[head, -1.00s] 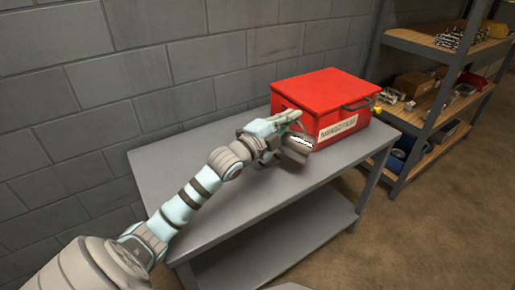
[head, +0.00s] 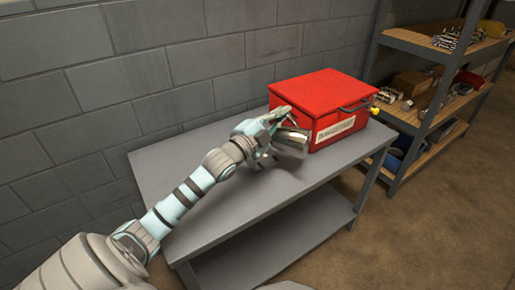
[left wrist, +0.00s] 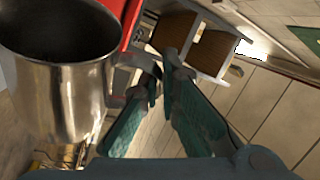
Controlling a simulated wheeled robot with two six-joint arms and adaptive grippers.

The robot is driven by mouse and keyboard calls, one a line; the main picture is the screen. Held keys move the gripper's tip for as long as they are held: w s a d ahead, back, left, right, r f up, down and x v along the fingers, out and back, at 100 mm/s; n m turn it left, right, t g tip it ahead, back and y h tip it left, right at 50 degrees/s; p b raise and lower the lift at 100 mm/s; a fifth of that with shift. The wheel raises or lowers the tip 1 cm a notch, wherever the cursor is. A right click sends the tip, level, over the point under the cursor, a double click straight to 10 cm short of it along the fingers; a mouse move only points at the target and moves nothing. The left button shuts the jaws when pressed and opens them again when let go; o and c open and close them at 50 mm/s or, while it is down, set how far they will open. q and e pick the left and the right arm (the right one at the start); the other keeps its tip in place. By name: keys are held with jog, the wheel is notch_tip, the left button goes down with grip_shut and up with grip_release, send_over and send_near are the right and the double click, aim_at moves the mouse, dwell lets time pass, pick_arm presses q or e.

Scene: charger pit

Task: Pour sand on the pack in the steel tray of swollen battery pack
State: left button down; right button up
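A shiny steel cup (head: 291,139) is at my left gripper (head: 262,143), above the grey table and close to the red box's left front side. In the left wrist view the steel cup (left wrist: 60,95) fills the left side, with its dark mouth showing; I cannot make out sand in it. The teal fingers of my left gripper (left wrist: 163,80) come together at what looks like the cup's grey handle. The cup looks tilted in the head view. The swollen pack and its steel tray are not visible. My right gripper is out of view.
A red box (head: 325,95) with its lid down, a pale label and a front handle stands at the back of the grey table (head: 225,215). A loaded shelf unit (head: 425,125) stands to the right. A grey block wall is behind. The table's left part is bare.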

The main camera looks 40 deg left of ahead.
pick_arm(q)
jog(key=shift+a, duration=0.1)
jog(key=shift+s+a+n, duration=0.1)
jog(key=shift+a+n, duration=0.1)
jog(key=shift+n, duration=0.1)
jog(key=shift+d, duration=0.1)
